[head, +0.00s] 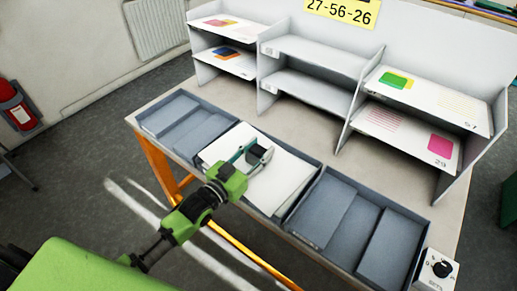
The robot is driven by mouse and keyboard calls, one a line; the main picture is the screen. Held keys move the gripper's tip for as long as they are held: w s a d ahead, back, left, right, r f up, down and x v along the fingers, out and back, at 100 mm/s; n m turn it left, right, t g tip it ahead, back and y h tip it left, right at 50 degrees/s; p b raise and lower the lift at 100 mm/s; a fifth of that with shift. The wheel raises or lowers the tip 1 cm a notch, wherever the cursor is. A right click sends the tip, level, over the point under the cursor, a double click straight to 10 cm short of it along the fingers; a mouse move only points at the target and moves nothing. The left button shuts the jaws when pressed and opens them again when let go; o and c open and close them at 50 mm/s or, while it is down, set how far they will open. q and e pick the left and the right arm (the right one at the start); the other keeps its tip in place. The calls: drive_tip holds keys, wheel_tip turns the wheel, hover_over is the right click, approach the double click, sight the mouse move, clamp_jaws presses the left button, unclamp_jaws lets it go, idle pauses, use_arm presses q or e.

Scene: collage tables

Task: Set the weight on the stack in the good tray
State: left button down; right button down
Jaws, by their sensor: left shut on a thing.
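My left gripper (250,155) reaches in from the lower left, its teal fingers shut on a small dark weight (260,154). The weight is over the white paper stack (274,187) in the middle tray. I cannot tell whether its underside touches the paper. The stack fills most of that tray, and the gripper and wrist hide part of its left side. No label shows which tray is the good one. My right gripper is out of view.
Grey trays flank the stack: the left tray (180,93) and the right tray (405,212); neither shows paper. A white shelf unit (310,50) with printed sheets stands behind. A dial box (437,270) sits at the table's right corner.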

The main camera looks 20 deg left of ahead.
use_arm(q)
drive_tip(key=shift+f, duration=0.35)
drive_tip(key=c, duration=1.4)
unclamp_jaws()
drive_tip(key=shift+o, duration=0.5)
drive_tip(key=shift+f, duration=0.2)
drive_tip(key=v, duration=1.2)
drive_tip(key=shift+r, duration=0.2)
